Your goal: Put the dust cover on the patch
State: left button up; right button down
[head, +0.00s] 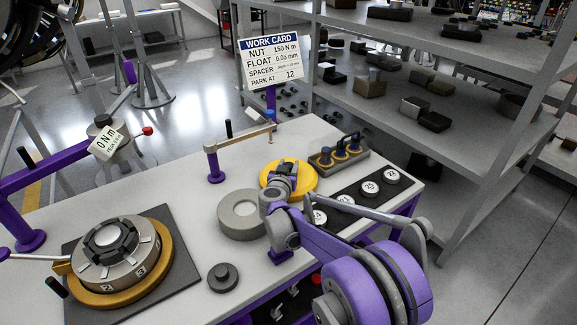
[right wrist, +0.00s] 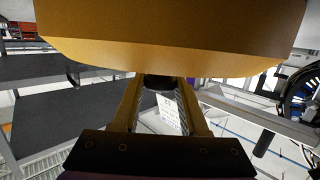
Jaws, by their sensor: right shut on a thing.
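The dust cover is the yellow disc (head: 308,183) near the back right of the bench, seen partly behind my right gripper (head: 284,170). In the right wrist view the cover (right wrist: 170,35) fills the top, and the fingers of my right gripper (right wrist: 162,90) are closed on its dark knob (right wrist: 160,82). Whether the cover touches the bench is not clear. I cannot tell for sure which surface is the patch; a dark square mat (head: 185,275) lies at the bench's left, with a metal hub in a yellow ring on it. My left gripper does not show.
A grey ring (head: 227,218) lies left of the cover, and a small post with an arm (head: 214,165) stands behind it. A block with blue-and-yellow pegs (head: 340,160) and a dark strip with white numbered discs (head: 371,187) are to the right.

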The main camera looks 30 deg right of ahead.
jog(key=shift+c, duration=2.2)
grip_release()
jog(key=shift+f, duration=0.1)
jog(key=shift+r, duration=0.2)
jog(key=v, duration=0.7)
jog(key=shift+s+a, duration=0.15)
jog(key=shift+s, duration=0.05)
